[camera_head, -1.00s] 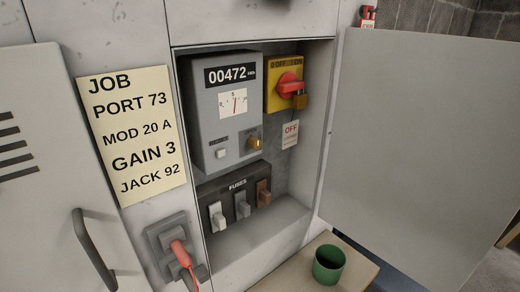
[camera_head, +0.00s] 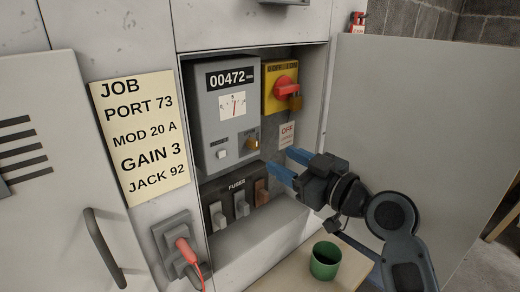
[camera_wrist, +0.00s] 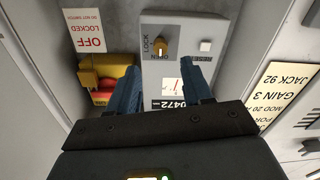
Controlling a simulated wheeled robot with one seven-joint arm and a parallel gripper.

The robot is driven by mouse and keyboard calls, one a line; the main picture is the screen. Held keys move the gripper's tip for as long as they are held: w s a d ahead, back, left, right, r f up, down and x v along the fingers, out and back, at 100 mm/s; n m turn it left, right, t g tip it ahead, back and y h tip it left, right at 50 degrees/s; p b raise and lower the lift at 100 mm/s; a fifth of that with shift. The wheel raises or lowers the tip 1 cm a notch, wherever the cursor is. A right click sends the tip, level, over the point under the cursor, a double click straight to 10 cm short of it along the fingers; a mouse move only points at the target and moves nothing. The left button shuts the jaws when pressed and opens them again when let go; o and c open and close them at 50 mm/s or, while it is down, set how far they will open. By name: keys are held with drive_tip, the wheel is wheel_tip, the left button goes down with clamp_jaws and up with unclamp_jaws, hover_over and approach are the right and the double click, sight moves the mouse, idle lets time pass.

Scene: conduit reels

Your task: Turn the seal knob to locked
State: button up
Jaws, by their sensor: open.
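The brass seal knob (camera_head: 252,144) is at the lower right of the grey meter (camera_head: 212,133) inside the open cabinet. In the wrist view the knob (camera_wrist: 160,47) is seen upside down, with LOCK and OPEN lettered beside it; its pale mark appears to point towards OPEN. My gripper (camera_head: 278,162) is open and empty, right of and below the knob in the head view. In the wrist view its two blue fingers (camera_wrist: 168,64) stand apart, with the knob beyond their tips, apparently untouched.
A yellow switch (camera_head: 271,80) with red handle and padlock is above the knob; an OFF tag (camera_head: 287,134) hangs below it. A fuse block (camera_head: 232,186) sits under the meter. The open door (camera_head: 420,120) bounds the right. A green cup (camera_head: 324,264) stands on the ledge below.

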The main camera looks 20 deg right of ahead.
sight(257, 147)
drive_tip(key=shift+p+x, duration=0.7)
drive_tip(key=shift+x, duration=3.2)
drive_tip(key=shift+c, duration=0.5)
clamp_jaws()
